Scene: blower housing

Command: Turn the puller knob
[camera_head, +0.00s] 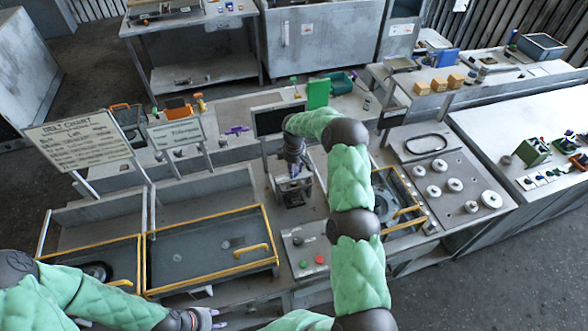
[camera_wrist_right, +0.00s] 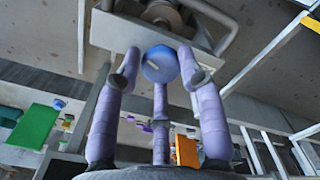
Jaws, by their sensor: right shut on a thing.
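The puller knob is a round blue knob (camera_wrist_right: 160,64) with a pale mark on its face. It sits at the front of a grey metal block (camera_wrist_right: 120,32) in the right wrist view. My right gripper (camera_wrist_right: 160,72) has its purple fingers shut around the knob. In the head view my right gripper (camera_head: 293,164) reaches down over the dark puller unit (camera_head: 293,195) at the bench middle, and the knob is hidden there. My left gripper (camera_head: 212,318) is low at the bottom edge, away from the puller; its opening is unclear.
Yellow-rimmed trays (camera_head: 212,208) stand left of the puller, with a belt chart sign (camera_head: 80,138) behind. A panel with red and green buttons (camera_head: 305,263) is in front. A plate with round metal discs (camera_head: 440,185) lies to the right. A small dark screen (camera_head: 275,118) stands behind.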

